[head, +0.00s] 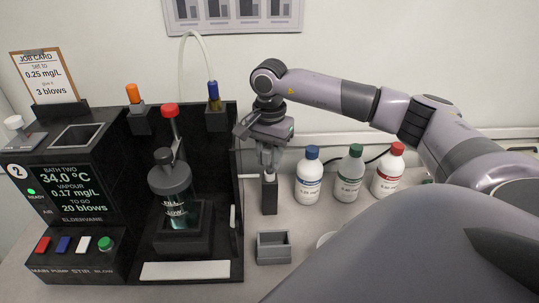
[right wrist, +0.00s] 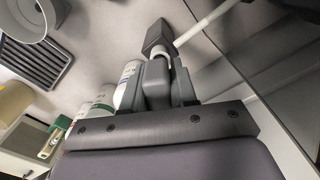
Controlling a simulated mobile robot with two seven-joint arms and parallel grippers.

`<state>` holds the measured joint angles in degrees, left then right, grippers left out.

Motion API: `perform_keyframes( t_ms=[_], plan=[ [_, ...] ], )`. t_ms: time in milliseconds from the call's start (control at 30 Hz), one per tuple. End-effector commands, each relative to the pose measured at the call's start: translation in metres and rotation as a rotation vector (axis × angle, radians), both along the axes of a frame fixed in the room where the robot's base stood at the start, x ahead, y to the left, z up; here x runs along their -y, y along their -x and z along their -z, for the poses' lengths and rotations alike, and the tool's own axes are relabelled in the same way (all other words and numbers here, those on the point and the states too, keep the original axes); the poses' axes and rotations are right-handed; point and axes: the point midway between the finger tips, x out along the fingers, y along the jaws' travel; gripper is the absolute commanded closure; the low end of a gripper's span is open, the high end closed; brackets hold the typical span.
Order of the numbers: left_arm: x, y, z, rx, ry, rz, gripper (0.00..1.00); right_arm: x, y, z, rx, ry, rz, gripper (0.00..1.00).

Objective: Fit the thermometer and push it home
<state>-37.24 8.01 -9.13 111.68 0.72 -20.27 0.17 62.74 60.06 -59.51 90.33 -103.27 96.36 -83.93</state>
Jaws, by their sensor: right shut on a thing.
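My right gripper (head: 268,168) points down and is shut on a small pale piece (head: 269,177) at the top of a dark upright post (head: 269,197). The right wrist view shows the pale piece (right wrist: 163,52) between my fingers, beside the dark block; fingers hide much of it. I cannot tell whether it is seated or lifted. An orange-capped piece (head: 132,93) and a blue-capped piece (head: 213,90) with a pale tube stand upright in holders on the black machine (head: 237,150). I cannot tell which piece is the thermometer. My left gripper is out of view.
A dark-lidded vessel (head: 170,179) stands in the machine, with a red-topped stem (head: 169,110) behind. Blue-capped (head: 309,180), green-capped (head: 349,178) and red-capped (head: 388,178) bottles stand right of the post. An open grey tray (head: 274,249) lies in front of it.

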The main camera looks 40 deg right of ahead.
Motion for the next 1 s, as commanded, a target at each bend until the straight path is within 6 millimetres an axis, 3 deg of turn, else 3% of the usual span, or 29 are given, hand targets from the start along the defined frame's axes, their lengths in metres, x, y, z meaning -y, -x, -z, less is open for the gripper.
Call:
perform_keyframes(
  t_ms=[833,867,900,933,1000],
  plan=[
    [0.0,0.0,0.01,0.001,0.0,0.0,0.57,0.0,0.0,0.015,0.0,0.0,0.0,1.0],
    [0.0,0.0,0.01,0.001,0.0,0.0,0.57,0.0,0.0,0.015,0.0,0.0,0.0,0.66],
    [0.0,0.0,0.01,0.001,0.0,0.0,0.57,0.0,0.0,0.015,0.0,0.0,0.0,0.53],
    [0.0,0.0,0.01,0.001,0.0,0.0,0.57,0.0,0.0,0.015,0.0,0.0,0.0,0.44],
    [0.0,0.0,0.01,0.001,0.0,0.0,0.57,0.0,0.0,0.015,0.0,0.0,0.0,0.43]
  ],
)
